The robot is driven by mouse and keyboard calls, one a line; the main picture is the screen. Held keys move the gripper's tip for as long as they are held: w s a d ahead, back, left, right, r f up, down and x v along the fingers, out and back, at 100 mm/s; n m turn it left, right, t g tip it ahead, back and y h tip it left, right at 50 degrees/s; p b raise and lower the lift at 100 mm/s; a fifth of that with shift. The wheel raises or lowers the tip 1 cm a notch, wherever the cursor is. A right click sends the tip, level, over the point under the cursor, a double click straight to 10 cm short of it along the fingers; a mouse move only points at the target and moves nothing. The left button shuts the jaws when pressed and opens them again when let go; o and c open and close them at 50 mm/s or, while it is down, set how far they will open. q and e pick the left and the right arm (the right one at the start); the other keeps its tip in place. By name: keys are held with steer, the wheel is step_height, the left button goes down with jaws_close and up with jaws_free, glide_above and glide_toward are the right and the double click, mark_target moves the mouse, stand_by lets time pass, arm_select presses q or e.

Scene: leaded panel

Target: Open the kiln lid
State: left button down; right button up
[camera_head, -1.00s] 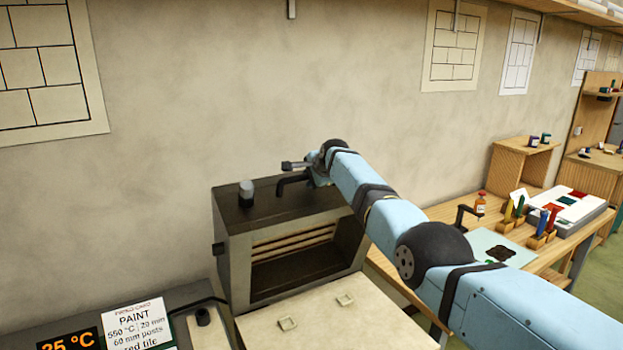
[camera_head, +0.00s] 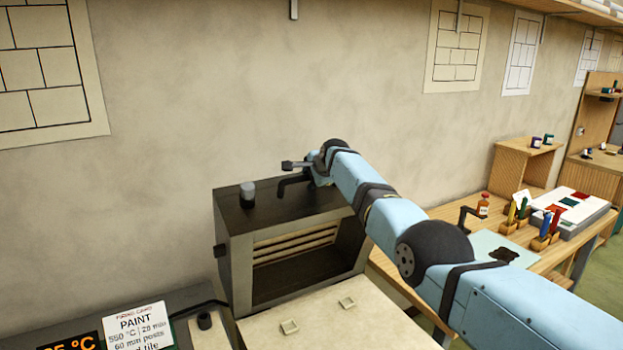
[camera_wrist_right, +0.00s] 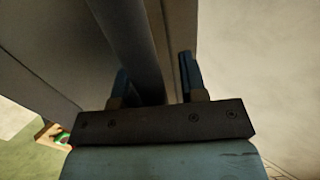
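The kiln lid (camera_head: 232,250) is a dark grey hollow box behind a pale flat base (camera_head: 330,325). It appears raised, with its open side and ribbed interior facing me. A dark bar handle (camera_head: 291,184) and a grey knob (camera_head: 247,193) sit on its upper face. My right gripper (camera_head: 305,166) is at the handle, its fingers partly hidden by the arm in the head view. In the right wrist view, the open right gripper (camera_wrist_right: 154,82) straddles the dark handle bar (camera_wrist_right: 128,38), with a gap beside the right finger. My left gripper is out of view.
A firing card (camera_head: 140,328) and a display (camera_head: 75,343) stand at lower left. Two small square pieces lie on the pale base. A wooden bench (camera_head: 450,285) at right holds a bottle, tools and a white tray (camera_head: 575,213). The wall is close behind the kiln.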

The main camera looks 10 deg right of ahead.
steer(key=shift+s+f, duration=0.2)
steer(key=shift+f, duration=0.15)
steer(key=shift+v, duration=0.9)
steer(key=b+v, duration=0.2)
steer(key=v, duration=1)
steer(key=shift+w+r+b, duration=0.2)
steer(key=shift+r+b, duration=0.15)
steer(key=shift+b, duration=0.05)
